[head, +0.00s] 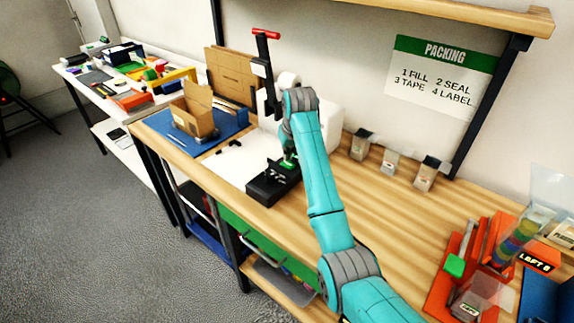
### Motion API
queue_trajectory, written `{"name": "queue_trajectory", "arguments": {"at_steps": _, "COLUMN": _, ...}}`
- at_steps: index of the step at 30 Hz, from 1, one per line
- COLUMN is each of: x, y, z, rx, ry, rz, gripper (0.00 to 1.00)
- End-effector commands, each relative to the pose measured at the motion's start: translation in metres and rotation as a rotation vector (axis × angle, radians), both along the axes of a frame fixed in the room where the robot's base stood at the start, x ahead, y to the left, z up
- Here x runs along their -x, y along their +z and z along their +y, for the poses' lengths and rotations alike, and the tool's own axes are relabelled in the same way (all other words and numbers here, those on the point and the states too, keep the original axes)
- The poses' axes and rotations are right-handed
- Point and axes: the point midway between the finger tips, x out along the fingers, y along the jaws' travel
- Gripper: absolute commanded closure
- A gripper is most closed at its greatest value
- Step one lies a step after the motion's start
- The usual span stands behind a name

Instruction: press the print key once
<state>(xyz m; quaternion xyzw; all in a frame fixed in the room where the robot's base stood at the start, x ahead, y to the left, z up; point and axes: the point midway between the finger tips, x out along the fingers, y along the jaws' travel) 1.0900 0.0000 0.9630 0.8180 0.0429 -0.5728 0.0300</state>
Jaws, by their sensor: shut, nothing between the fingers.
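A low black device (266,190) stands on the white surface at the middle of the bench. A small green part (289,163) shows at its far end, just under my gripper; it may be the print key, but its label cannot be read. My gripper (288,156) points down over that far end. It is small in the head view and partly merged with the dark device behind it. Its fingers are shut and hold nothing that I can see. I cannot tell whether the fingertips touch the green part.
A red-handled black upright (264,70) stands behind. An open cardboard box (195,117) sits on a blue mat (207,145) at left. Small bins (391,162) line the wall. Red fixtures (440,290) stand at right. Bare wood (390,215) lies right of my arm.

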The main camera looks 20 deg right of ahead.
Motion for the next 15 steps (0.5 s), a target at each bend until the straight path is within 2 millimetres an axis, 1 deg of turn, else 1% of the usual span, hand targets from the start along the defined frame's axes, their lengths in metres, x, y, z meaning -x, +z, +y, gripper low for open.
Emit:
{"name": "queue_trajectory", "arguments": {"at_steps": 3, "x": 0.0, "y": 0.01, "z": 0.0, "rx": 0.0, "ry": 0.0, "rz": -0.002, "gripper": 1.0}}
{"name": "queue_trajectory", "arguments": {"at_steps": 15, "x": -0.001, "y": 0.037, "z": 0.0, "rx": 0.0, "ry": 0.0, "rz": -0.003, "gripper": 1.0}}
